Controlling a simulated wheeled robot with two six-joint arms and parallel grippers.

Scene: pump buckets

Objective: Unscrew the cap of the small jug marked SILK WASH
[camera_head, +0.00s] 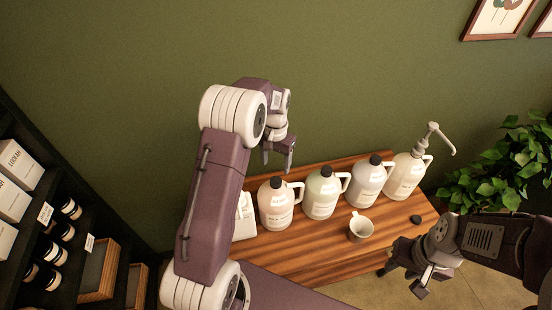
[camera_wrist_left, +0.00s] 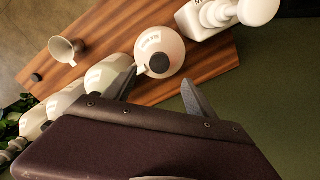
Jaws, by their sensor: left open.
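My right gripper (camera_head: 400,282) is open and empty at the table's front right.
Two more capped jugs (camera_head: 322,198) (camera_head: 368,185) and a pump-topped jug (camera_head: 404,180) stand to the right. A white container (camera_head: 245,218) is partly hidden behind my left arm. A small cup (camera_head: 361,229) and a loose dark cap (camera_head: 415,219) lie in front on the table (camera_head: 315,255).

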